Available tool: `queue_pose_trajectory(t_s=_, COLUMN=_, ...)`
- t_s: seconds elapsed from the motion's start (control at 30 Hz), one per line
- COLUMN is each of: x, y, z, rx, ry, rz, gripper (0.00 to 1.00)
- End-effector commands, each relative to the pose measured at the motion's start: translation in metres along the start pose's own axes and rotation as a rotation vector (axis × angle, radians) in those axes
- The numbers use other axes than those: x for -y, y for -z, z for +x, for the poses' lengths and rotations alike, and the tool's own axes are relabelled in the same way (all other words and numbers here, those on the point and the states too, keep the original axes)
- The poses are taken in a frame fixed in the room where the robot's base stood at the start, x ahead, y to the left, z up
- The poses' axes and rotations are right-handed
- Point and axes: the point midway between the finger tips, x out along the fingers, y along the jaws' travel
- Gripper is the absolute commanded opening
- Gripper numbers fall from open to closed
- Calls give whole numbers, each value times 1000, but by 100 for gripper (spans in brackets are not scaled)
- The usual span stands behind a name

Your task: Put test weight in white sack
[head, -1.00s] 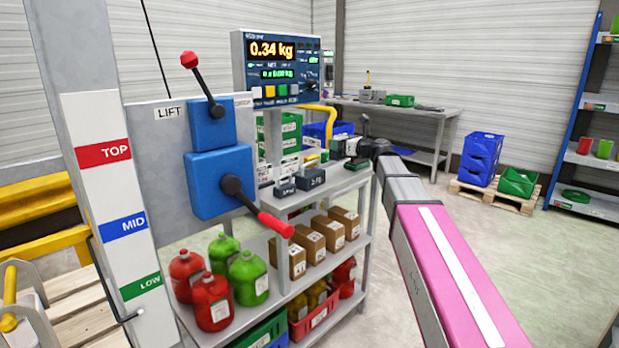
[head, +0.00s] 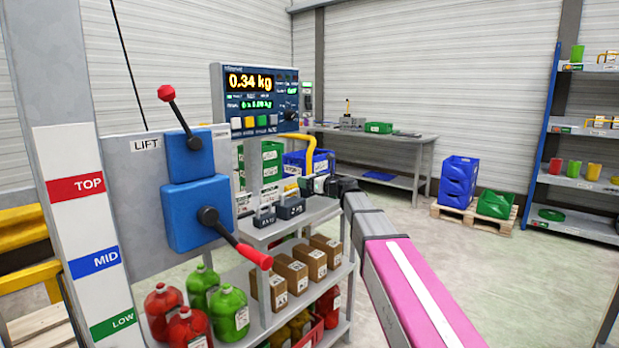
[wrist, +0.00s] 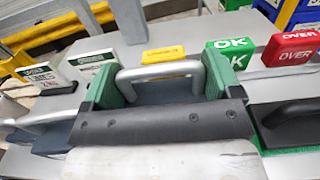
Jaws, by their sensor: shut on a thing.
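My gripper (wrist: 163,84) has its green fingers at both ends of a pale metal handle and is shut on it. The handle belongs to a dark block, the test weight (wrist: 160,92), partly hidden by my gripper's body. In the head view, my gripper (head: 308,187) is low over the top shelf of the cart, beside two dark weights with handles (head: 290,208). Which of these I hold is hard to tell there. I cannot make out a white sack in either view.
A scale display (head: 262,100) reads 0.34 kg. A lift panel with levers (head: 195,190) stands left. Open floor (head: 450,270) lies right.

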Motion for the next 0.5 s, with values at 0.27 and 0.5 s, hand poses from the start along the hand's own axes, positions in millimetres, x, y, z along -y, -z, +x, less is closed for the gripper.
queue_pose_trajectory(t_s=0.27, x=0, y=28, z=0, rx=1, ry=0, rz=2, gripper=15)
queue_pose_trajectory(t_s=0.5, x=0, y=32, z=0, rx=2, ry=0, rz=0, gripper=15)
